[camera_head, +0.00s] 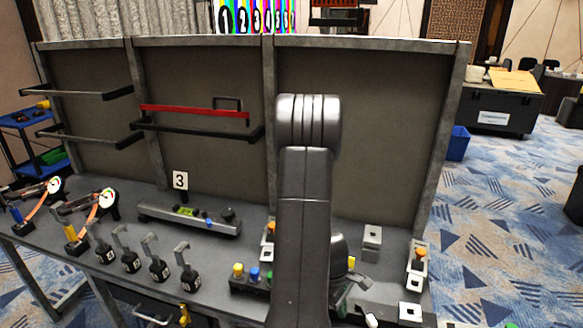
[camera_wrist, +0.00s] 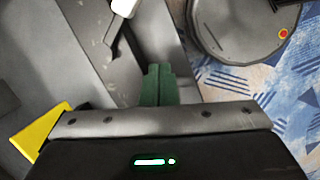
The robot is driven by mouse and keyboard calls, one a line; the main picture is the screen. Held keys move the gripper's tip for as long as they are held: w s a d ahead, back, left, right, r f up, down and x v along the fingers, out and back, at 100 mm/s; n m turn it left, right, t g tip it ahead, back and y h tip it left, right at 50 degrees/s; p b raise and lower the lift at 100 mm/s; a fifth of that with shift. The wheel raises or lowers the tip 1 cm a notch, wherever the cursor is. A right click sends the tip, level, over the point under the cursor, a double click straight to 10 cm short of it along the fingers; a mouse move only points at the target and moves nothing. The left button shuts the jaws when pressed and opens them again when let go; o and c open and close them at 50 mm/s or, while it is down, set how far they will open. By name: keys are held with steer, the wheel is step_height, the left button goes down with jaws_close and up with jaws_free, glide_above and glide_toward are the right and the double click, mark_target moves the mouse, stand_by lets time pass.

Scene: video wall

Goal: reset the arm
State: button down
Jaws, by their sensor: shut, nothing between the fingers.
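My arm rises upright through the middle of the head view and covers part of the workbench. In the wrist view my gripper (camera_wrist: 159,70) shows as two dark green fingers pressed together with nothing between them. They point at the bench's grey edge, with blue patterned carpet to the right. In the head view the fingers are hidden or cannot be made out.
A grey workbench (camera_head: 135,262) with a tall back panel (camera_head: 365,120) stands ahead. It carries a level-like tool (camera_head: 190,216), several numbered black handles (camera_head: 158,268) and coloured knobs (camera_head: 254,273).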

steer(key=shift+w+a+m, duration=0.2)
steer(key=shift+a+m, duration=0.05)
steer(key=shift+m, duration=0.25)
